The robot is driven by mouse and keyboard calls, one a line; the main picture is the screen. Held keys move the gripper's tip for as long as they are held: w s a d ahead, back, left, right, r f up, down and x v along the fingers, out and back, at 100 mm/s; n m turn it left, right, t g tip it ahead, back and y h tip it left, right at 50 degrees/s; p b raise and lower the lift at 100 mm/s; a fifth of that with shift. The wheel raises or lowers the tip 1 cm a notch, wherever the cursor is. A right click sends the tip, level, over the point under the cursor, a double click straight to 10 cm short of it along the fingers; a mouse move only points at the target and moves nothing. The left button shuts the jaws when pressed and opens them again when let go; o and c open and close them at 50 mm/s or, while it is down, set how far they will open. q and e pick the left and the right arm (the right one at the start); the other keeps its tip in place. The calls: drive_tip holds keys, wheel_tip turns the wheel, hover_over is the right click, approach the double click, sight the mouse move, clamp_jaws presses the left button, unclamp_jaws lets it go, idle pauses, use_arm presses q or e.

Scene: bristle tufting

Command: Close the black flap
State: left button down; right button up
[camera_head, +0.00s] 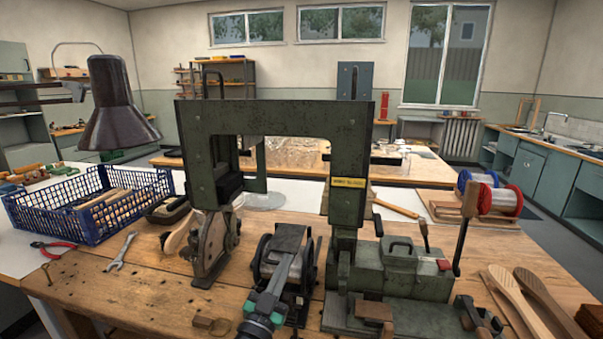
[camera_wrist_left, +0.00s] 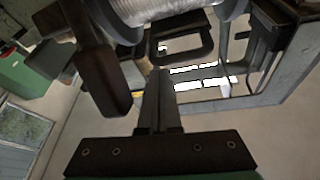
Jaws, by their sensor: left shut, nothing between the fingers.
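A dark panel, which looks like the black flap (camera_head: 289,237), sits on top of the small reel unit (camera_head: 262,262) in the middle of the bench, under the green machine frame. My left gripper (camera_head: 289,259) reaches up from the bottom edge, shut and empty, its tips at the near side of the panel. In the left wrist view, the shut fingers (camera_wrist_left: 157,75) point toward a dark U-shaped piece (camera_wrist_left: 181,45) below a silvery spool (camera_wrist_left: 150,8). I cannot tell whether the fingers touch the flap or how far it is tilted. My right gripper is not in view.
The green machine frame (camera_head: 270,117) arches over the reel unit. A green block with a handle (camera_head: 398,265) stands to the right. A blue crate (camera_head: 90,205), a wrench (camera_head: 121,251) and red pliers (camera_head: 55,247) lie left. Wooden brush bodies (camera_head: 540,300) lie right.

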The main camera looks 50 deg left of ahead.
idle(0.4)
use_arm(q)
drive_tip(key=b+v, duration=0.1)
drive_tip(key=v, duration=1)
drive_tip(key=shift+s+d, duration=0.15)
drive_tip(key=shift+s, duration=0.1)
drive_tip(key=shift+f, duration=0.1)
